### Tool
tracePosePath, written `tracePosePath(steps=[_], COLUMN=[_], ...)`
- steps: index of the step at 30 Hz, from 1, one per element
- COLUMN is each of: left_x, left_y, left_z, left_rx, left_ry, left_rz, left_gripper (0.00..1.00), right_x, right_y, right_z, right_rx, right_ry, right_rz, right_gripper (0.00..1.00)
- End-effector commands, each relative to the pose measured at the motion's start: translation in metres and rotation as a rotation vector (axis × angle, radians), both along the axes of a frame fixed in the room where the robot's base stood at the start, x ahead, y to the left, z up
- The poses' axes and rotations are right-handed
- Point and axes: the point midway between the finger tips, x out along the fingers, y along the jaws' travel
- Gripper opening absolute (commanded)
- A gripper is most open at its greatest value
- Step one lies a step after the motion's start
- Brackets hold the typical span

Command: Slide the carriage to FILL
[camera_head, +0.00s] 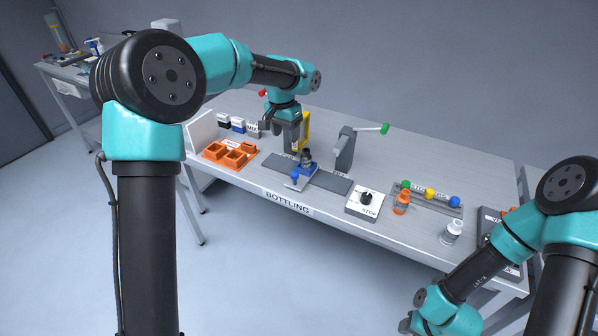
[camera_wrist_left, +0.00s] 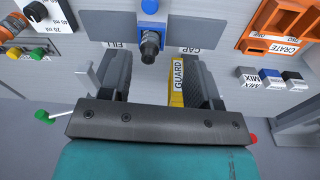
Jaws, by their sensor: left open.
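The blue carriage (camera_head: 307,170) sits about mid-way along the grey rail (camera_head: 335,183) and carries a small dark bottle (camera_head: 308,155). A blue knob (camera_head: 294,176) stands at its front. In the left wrist view the dark bottle (camera_wrist_left: 150,42) and blue knob (camera_wrist_left: 150,7) lie between the FILL label (camera_wrist_left: 115,44) on the left and the CAP label (camera_wrist_left: 190,50) on the right. My left gripper (camera_head: 285,142) is open and empty, above and behind the rail; its fingers (camera_wrist_left: 158,70) straddle the bottle's line without touching it. My right gripper is out of view.
A yellow guard (camera_wrist_left: 177,72) stands beside the left gripper. A grey post (camera_head: 345,150) with a green-tipped lever (camera_head: 384,129) rises behind the rail.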

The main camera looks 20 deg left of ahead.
Motion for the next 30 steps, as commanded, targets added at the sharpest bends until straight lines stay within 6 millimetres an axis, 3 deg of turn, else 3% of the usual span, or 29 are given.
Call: tracePosePath(steps=[1,5,17,23,30], left_x=[0.000,-0.001,-0.002,-0.002,-0.002], left_y=[-0.010,-0.020,-0.020,-0.020,-0.020], left_z=[0.011,0.024,0.023,0.007,-0.032], left_rx=[0.023,0.057,0.060,0.060,0.060], left_ry=[0.009,0.029,0.033,0.034,0.037], left_rz=[-0.037,-0.083,-0.087,-0.087,-0.085], left_gripper=[0.57,0.57,0.57,0.57,0.57], right_x=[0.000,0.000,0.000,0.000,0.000], right_y=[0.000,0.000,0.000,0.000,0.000], right_z=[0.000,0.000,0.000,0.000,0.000], right_rx=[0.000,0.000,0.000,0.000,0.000], right_ry=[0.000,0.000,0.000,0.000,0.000], right_rz=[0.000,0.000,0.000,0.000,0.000], right_gripper=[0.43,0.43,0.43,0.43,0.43])
